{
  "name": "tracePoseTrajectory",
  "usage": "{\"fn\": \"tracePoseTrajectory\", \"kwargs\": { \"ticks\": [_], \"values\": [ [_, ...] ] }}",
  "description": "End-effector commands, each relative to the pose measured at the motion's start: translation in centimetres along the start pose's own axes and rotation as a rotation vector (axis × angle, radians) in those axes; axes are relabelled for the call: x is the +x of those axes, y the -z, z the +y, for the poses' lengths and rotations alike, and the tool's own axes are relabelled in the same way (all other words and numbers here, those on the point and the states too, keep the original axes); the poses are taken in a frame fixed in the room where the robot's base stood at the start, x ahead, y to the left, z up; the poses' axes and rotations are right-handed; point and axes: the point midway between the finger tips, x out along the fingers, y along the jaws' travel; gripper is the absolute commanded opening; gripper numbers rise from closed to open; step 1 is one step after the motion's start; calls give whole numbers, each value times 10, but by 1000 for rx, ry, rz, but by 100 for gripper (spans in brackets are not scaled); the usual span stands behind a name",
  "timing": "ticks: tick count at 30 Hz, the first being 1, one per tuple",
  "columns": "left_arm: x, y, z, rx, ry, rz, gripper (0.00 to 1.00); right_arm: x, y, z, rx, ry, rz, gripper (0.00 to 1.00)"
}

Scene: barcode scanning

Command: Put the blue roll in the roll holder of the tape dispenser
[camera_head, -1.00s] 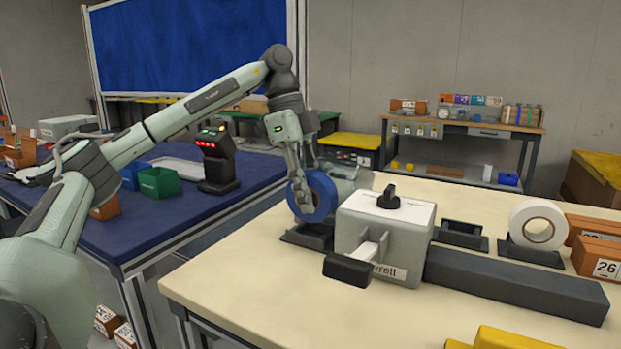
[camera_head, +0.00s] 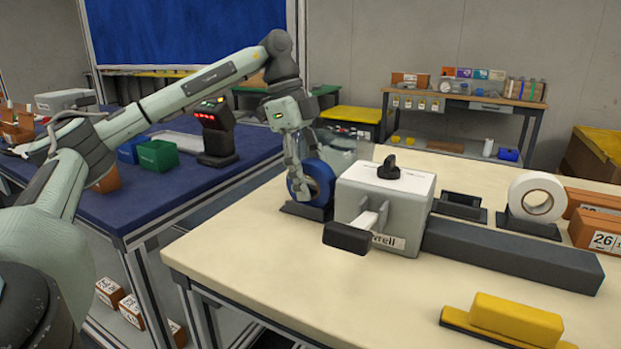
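The blue roll (camera_head: 322,182) stands upright in a dark stand (camera_head: 305,212) on the cream table, left of the tape dispenser. The dispenser (camera_head: 385,203) is a pale grey box with a black knob on top and a black-ended handle in front. I cannot clearly make out its roll holder; a greyish, partly see-through part shows behind the box. My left gripper (camera_head: 299,188) points down at the left side of the blue roll, its fingers overlapping the rim. Whether they grip it cannot be told. My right gripper is not in view.
A long dark bar (camera_head: 510,260) runs right from the dispenser. An empty dark stand (camera_head: 460,206) and a white roll (camera_head: 536,194) in its stand are behind it. A yellow block (camera_head: 515,318) lies at the front. The table's front left is clear.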

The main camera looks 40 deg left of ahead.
Motion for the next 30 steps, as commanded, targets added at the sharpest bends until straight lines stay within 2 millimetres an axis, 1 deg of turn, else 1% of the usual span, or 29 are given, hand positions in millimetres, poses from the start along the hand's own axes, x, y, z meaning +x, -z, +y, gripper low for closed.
{"fn": "tracePoseTrajectory", "kwargs": {
  "ticks": [7, 11, 14, 21, 27, 30],
  "values": [
    [0, 0, 0, 0, 0, 0, 51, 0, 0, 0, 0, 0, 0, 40],
    [-9, 0, 0, 0, 1, 0, 51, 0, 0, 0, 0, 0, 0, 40],
    [-25, 1, -1, 1, 3, 2, 51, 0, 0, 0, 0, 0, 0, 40],
    [-76, 1, -1, 1, 3, 3, 51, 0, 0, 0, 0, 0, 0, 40],
    [-100, 1, 0, 1, 5, 1, 51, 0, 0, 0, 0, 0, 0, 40],
    [-106, 1, 0, 2, 3, 0, 51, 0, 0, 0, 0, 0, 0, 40]
  ]
}}
